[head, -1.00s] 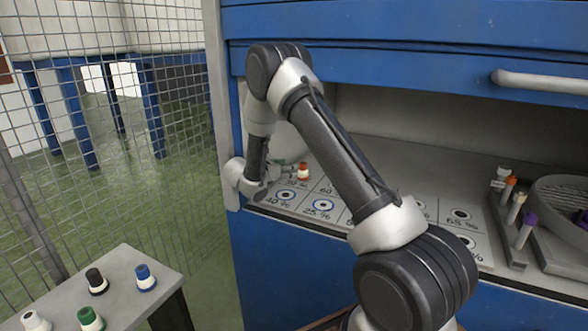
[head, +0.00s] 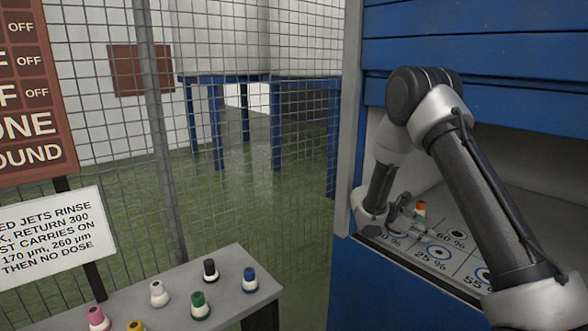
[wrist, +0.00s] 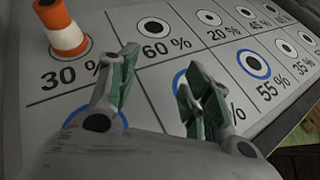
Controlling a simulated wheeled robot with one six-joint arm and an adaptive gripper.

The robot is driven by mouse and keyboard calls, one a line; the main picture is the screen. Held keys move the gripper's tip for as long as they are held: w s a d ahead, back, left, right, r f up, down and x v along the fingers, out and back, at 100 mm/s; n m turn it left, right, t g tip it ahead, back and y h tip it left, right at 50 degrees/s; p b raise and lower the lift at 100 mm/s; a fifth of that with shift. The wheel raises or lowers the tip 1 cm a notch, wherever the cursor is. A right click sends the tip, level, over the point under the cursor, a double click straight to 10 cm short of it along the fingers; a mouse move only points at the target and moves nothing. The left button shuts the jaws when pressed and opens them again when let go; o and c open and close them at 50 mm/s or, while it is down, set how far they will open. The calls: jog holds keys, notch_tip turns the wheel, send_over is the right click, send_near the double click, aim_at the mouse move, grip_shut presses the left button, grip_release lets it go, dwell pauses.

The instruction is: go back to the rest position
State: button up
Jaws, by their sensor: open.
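My gripper (head: 403,217) is at the left end of the white percentage board inside the blue cabinet, low over it. In the wrist view its two fingers (wrist: 158,86) are spread apart with nothing between them. An orange-and-white capped piece (head: 421,209) stands upright on the 30 % square, beside the gripper and apart from it; it also shows in the wrist view (wrist: 62,30). The board (wrist: 135,47) has ringed spots marked 60 %, 20 %, 55 % and others; those in view are bare. My wrist hides part of the near squares.
The blue cabinet (head: 465,45) overhangs the board. A grey side table (head: 228,291) at the front holds several capped jets, among them a blue one (head: 250,280) and a green one (head: 200,306). A wire mesh fence (head: 250,150) stands behind, with signs at left.

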jog(key=s+r+m+g, duration=0.1)
jog(key=s, duration=0.1)
jog(key=s+r+m+g+y, duration=0.1)
jog(key=s+r+m, duration=0.1)
jog(key=s, duration=0.1)
jog(key=s+d+r+m, duration=0.1)
jog(key=s, duration=0.1)
jog(key=shift+s+r+g+y, duration=0.2)
jog(key=shift+s+g+y, duration=0.15)
jog(key=shift+g+y, duration=0.05)
jog(key=s+a+r+m+t+y, duration=0.3)
jog(key=s+r+m, duration=0.4)
jog(key=s+r, duration=0.3)
jog(key=s+a+r+m+t+y, duration=0.3)
jog(key=s+r+m+y, duration=0.3)
jog(key=s+r, duration=0.5)
jog(key=shift+s+a+r+m+y, duration=0.15)
jog(key=shift+s+a+m+y, duration=0.5)
jog(key=shift+s, duration=3.65)
